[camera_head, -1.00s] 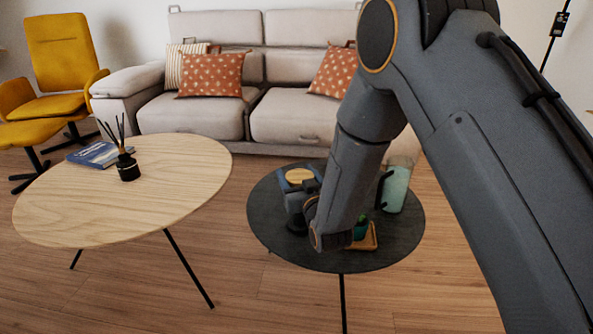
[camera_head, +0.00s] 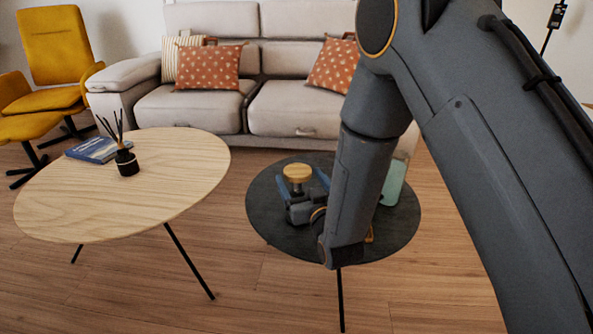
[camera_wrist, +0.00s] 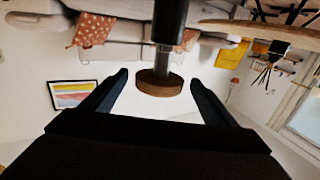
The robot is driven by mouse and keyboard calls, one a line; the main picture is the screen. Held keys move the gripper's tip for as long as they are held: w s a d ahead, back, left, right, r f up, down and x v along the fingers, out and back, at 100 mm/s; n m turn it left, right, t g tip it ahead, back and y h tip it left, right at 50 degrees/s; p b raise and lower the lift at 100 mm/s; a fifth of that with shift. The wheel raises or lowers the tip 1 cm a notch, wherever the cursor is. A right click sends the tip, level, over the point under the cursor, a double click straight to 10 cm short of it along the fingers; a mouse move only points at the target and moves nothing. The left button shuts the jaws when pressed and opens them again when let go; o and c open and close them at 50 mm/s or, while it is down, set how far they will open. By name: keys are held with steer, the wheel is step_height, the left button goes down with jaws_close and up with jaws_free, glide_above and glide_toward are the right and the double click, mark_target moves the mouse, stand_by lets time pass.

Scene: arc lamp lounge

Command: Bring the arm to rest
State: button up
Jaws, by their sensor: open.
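My gripper (camera_head: 301,185) is open over the round dark table (camera_head: 265,215), its blue fingers apart on either side of a wooden-topped object (camera_head: 297,172). In the wrist view my two fingers (camera_wrist: 160,85) are spread and empty of any grip. The wrist picture appears upside down; there the object shows as a wooden disc (camera_wrist: 159,84) on a narrow neck and black body, seen between the fingers. I cannot tell how far it stands from them. My forearm slopes down from the upper right and hides part of the table.
A pale green container (camera_head: 394,183) stands right of my forearm. The oval wooden table (camera_head: 75,205) at left bears a blue book (camera_head: 92,150) and a reed diffuser (camera_head: 127,163). A sofa (camera_head: 190,110) stands behind.

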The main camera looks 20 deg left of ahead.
steer(key=shift+s+d, duration=0.45)
steer(key=shift+s, duration=0.15)
steer(key=shift+r+g+h, duration=0.2)
steer(key=shift+g+h, duration=0.3)
steer(key=shift+s+d+g+h, duration=0.1)
steer(key=shift+s+g+h, duration=0.2)
steer(key=shift+g, duration=0.1)
steer(key=s+d+r+g+h, duration=0.1)
steer(key=s+d+g+h, duration=0.25)
steer(key=s+d, duration=0.5)
steer(key=s+d+r+m+g+h, duration=0.15)
steer(key=s+d+g, duration=0.35)
steer(key=s, duration=0.7)
steer(key=s+d+r+n+g+h, duration=0.1)
steer(key=s+d+r+g+h, duration=0.2)
steer(key=s+d, duration=0.6)
steer(key=s+d+r+m+p, duration=0.1)
steer(key=d+r+m+p, duration=0.2)
steer(key=d+r+p, duration=0.6)
steer(key=d+r+m+h+p, duration=0.1)
steer(key=d+r+m+p, duration=0.3)
steer(key=d+r+p, duration=0.5)
step_height(320, 180, up, 7)
steer(key=g+p, duration=0.1)
steer(key=p, duration=1.1)
steer(key=shift+s+r, duration=0.2)
steer(key=shift+s, duration=0.15)
